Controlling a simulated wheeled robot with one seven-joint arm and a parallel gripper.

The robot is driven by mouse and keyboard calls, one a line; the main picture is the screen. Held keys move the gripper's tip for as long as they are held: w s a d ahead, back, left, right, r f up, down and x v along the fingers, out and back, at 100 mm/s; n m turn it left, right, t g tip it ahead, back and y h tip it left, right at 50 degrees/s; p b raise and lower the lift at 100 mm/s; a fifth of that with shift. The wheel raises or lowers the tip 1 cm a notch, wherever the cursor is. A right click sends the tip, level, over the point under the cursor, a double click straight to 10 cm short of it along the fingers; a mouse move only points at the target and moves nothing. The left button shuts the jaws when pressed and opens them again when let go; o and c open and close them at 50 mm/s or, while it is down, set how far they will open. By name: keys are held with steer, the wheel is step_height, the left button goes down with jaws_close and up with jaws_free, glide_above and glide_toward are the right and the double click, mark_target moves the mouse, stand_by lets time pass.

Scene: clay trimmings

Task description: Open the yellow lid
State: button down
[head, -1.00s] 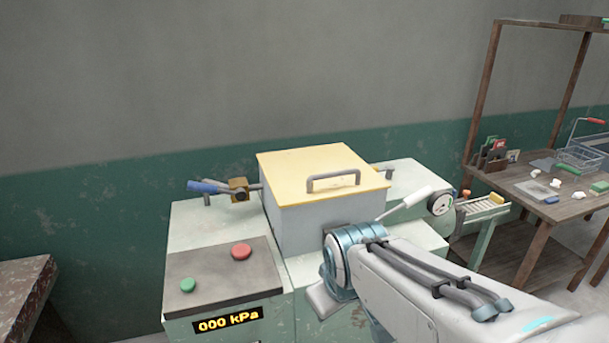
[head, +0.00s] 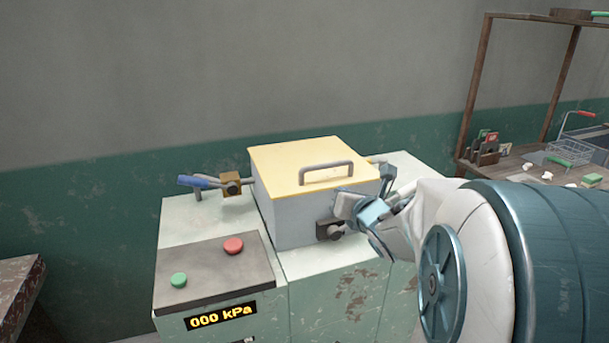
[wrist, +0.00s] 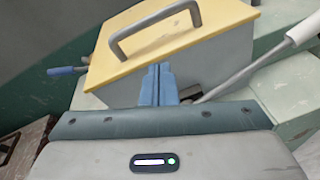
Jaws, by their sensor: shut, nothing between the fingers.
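The yellow lid (head: 280,165) lies flat and closed on a grey box (head: 300,218) on the pale green machine. My gripper (head: 345,204) is at the box's front right, a little below the lid's edge and apart from the handle. In the wrist view its blue fingers (wrist: 158,84) are together and empty. Whether they touch the box is unclear.
A blue-handled lever (head: 198,182) is at the left. A panel carries green (head: 179,280) and red (head: 233,246) buttons. A white lever (wrist: 262,65) rises at the right in the wrist view. A cluttered wooden table stands far right.

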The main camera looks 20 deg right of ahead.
mark_target(326, 184)
steer(key=shift+w+a+f+n+t+y+p, duration=0.2)
steer(key=shift+w+n+p, duration=0.45)
steer(key=shift+w, duration=1.15)
steer(key=shift+w+d+f+n+t+y+p, duration=0.15)
steer(key=shift+w+n+y+p, duration=0.15)
steer(key=shift+w+n, duration=1.05)
steer(key=shift+w+a+f+n+t+y+p, duration=0.25)
steer(key=shift+w+p, duration=0.3)
steer(key=shift+w, duration=1.65)
steer(key=shift+d+r, duration=0.1)
steer(key=shift+r, duration=0.05)
